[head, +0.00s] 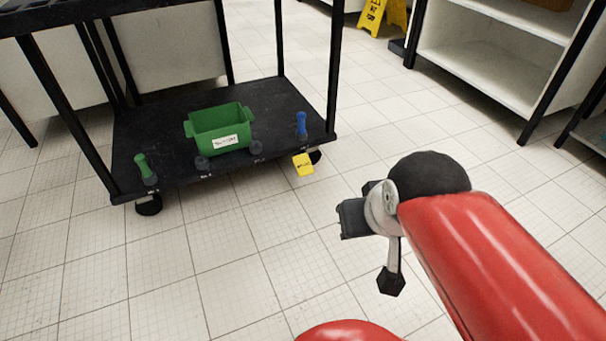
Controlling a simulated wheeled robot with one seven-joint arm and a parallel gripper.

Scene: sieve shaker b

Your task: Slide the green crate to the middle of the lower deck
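The green crate (205,140) is an open-topped box with side handles and a white label on its front. It sits upright on the black lower deck (150,125) of a cart, between the deck's left and right ends and closer to the front edge than the back. My gripper (371,250) is in front and to the right of the cart, over the bare floor, well apart from the crate. Its two dark fingertips are spread apart with nothing between them, so it looks open.
A green-handled piece (142,164) stands at the deck's front left, a blue one (301,123) at its right. Low dark knobs (256,147) line the front edge by the crate. Cart posts frame the deck. Floor (230,260) in front is clear.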

